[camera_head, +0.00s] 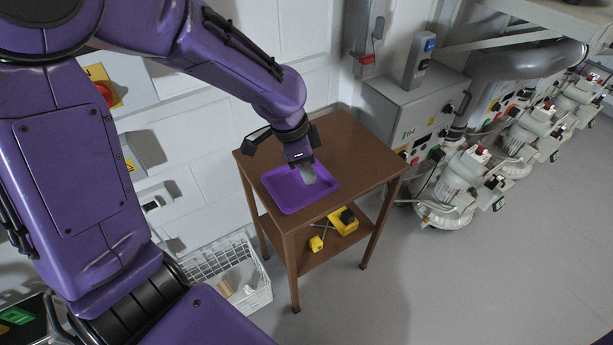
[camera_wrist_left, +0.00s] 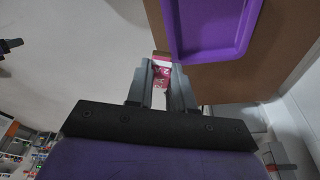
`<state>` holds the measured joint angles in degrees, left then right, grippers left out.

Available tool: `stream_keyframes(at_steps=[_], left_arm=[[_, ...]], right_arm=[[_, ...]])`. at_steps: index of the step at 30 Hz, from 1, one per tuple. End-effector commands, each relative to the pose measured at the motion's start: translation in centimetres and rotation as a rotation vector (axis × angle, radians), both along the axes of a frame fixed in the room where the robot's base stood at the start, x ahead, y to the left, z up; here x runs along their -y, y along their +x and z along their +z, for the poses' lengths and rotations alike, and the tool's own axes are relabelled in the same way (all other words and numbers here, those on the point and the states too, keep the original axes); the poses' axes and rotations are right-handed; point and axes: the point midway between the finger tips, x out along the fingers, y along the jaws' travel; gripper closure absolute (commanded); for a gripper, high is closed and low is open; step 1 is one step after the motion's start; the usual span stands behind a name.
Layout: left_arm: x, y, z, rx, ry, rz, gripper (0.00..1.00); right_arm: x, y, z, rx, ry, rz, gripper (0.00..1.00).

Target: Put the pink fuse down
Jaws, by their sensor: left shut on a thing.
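My left gripper (camera_head: 307,174) hangs over the right part of the purple tray (camera_head: 289,194) in the head view. In the left wrist view, its two grey fingers (camera_wrist_left: 161,88) are shut on the pink fuse (camera_wrist_left: 162,74), which shows pink and white between them. The fuse is hidden or too small to tell in the head view. The tray also shows in the wrist view (camera_wrist_left: 212,28), to the upper right of the fuse. The tray lies on a brown wooden table (camera_head: 340,145) and its visible part looks empty. My right gripper is out of view.
Yellow items (camera_head: 343,221) lie on the table's lower shelf. A white wire basket (camera_head: 232,276) stands on the floor at the table's left. A grey control box (camera_head: 415,113) and white blower machines (camera_head: 461,188) stand to the right. The tabletop around the tray is clear.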

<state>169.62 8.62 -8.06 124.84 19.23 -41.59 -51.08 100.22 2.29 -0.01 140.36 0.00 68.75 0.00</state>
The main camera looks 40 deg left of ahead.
Motion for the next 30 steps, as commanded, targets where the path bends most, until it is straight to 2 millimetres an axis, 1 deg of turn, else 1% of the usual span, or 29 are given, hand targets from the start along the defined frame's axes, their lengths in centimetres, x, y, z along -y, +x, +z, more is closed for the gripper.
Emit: stream_keyframes(at_steps=[1, 2, 3, 5, 6, 9, 12, 14, 16, 19, 21, 30], left_arm=[[-0.8, 1.3, -2.1, 0.003, -0.002, 0.001, 1.00], [-1.2, 2.0, -2.4, 0.003, -0.001, 0.002, 1.00], [-1.8, 2.9, -1.8, -0.003, 0.000, 0.002, 1.00], [-2.7, 4.2, -2.3, -0.006, 0.000, 0.003, 1.00], [-3.1, 4.8, -3.5, -0.006, -0.001, 0.004, 1.00], [-4.0, 6.2, -5.5, -0.004, 0.000, 0.003, 1.00], [-4.6, 7.2, -6.8, -0.003, 0.000, 0.002, 1.00], [-4.8, 7.5, -7.3, -0.001, 0.000, 0.003, 1.00], [-5.2, 8.1, -8.2, -0.003, 0.000, 0.004, 1.00], [-5.1, 7.9, -9.9, -0.006, 0.001, 0.002, 1.00], [-5.1, 8.0, -10.7, -0.003, 0.000, 0.004, 1.00], [-5.0, 8.0, -11.1, -0.001, 0.001, 0.001, 1.00]], right_arm=[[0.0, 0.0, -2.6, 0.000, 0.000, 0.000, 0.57], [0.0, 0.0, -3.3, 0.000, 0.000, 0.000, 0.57], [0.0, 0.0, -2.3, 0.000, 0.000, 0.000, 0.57], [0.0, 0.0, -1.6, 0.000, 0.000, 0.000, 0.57], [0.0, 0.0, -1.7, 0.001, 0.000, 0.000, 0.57], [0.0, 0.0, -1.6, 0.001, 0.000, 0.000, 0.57], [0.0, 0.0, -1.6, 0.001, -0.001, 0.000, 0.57], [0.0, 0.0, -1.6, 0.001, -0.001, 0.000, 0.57], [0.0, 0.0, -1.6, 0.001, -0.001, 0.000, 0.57], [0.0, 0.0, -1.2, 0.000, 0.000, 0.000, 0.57], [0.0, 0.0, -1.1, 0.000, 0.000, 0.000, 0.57], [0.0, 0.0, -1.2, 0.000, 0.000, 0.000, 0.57]])
